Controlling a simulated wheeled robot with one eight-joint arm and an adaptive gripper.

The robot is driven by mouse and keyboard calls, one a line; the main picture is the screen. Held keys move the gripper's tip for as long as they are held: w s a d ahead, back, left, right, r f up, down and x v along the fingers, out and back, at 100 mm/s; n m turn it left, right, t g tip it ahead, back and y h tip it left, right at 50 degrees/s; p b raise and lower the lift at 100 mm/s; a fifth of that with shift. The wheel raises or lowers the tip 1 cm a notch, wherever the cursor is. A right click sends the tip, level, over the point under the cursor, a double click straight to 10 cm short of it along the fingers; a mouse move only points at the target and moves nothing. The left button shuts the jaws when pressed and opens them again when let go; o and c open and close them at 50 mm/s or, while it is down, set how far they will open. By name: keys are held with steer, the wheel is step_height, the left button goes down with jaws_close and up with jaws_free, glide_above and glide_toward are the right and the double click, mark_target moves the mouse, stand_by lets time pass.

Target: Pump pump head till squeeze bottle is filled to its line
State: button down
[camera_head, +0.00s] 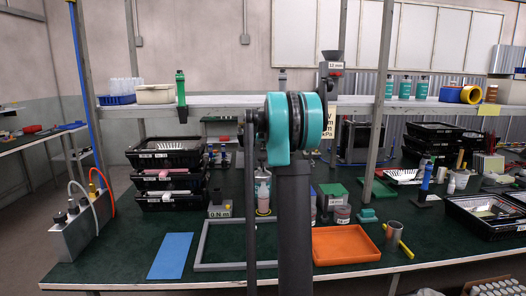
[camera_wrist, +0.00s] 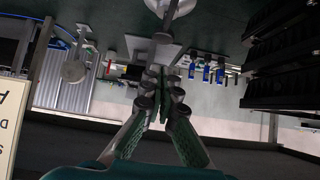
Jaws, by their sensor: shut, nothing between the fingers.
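My gripper (camera_wrist: 164,78) shows in the wrist view, with its fingers brought together and nothing between them. In the head view my arm hides it. Beyond the fingertips in the wrist view stand a grey block (camera_wrist: 150,48) and a pale round-topped piece (camera_wrist: 170,10); I cannot tell whether either is the pump head. In the head view, a small pale bottle (camera_head: 263,190) stands behind my arm and is partly covered by it. I cannot tell whether it is the squeeze bottle or a pump bottle, and no fill line can be made out.
A grey frame (camera_head: 198,245), blue mat (camera_head: 170,256) and orange tray (camera_head: 345,262) lie on the green bench near its front. Stacked black bins (camera_head: 168,205) stand left. A metal cup (camera_head: 393,231) stands right. A shelf (camera_head: 225,101) and its posts cross above the bench.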

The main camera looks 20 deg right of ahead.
steer(key=shift+v, duration=0.85)
steer(key=shift+r, duration=0.1)
stand_by(0.6)
steer(key=shift+w+a+r, duration=0.1)
steer(key=shift+r, duration=0.45)
steer(key=shift+a+r, duration=0.15)
steer(key=shift+r, duration=0.35)
glide_above(262, 160)
step_height(262, 160, down, 7)
steer(key=shift+a+r, duration=0.1)
steer(key=shift+r, duration=0.1)
step_height(262, 160, down, 2)
steer(key=shift+f, duration=0.9)
